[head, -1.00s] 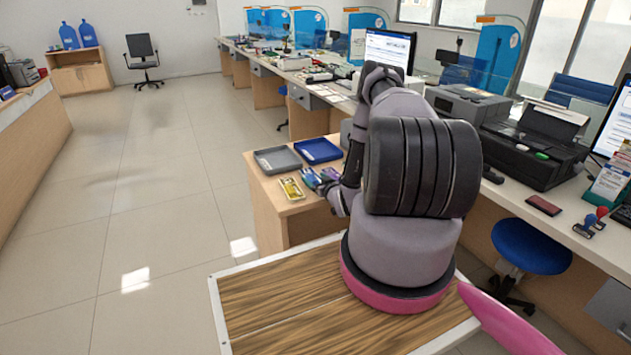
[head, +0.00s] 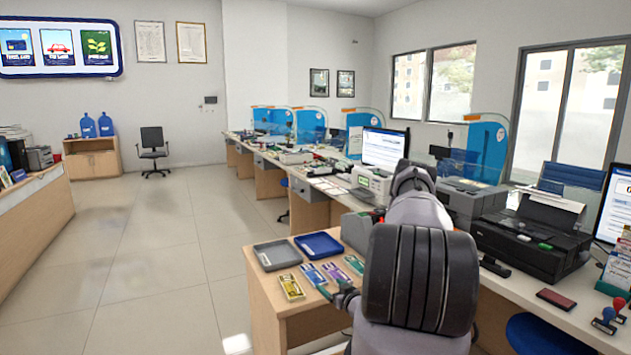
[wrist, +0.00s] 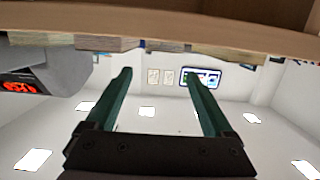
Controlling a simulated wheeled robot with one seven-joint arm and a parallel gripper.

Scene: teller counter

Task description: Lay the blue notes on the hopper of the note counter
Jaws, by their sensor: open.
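The blue notes (head: 313,274) lie flat on the wooden side desk, between a yellow bundle (head: 291,287) and a purple-blue bundle (head: 334,271). A green bundle (head: 355,264) lies further right. My gripper (head: 333,294) is at the desk's front edge, just in front of the bundles. In the wrist view, which is upside down, my gripper (wrist: 158,75) is open and empty, with the bundle edges beyond its fingertips. The grey note counter (head: 357,228) stands behind the bundles, partly hidden by my arm. Its red display shows in the wrist view (wrist: 20,87); its hopper is not clear.
A grey tray (head: 277,254) and a blue tray (head: 319,244) sit behind the bundles. A white printer (head: 373,182) and a black printer (head: 525,243) stand on the long counter. The floor to the left is clear.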

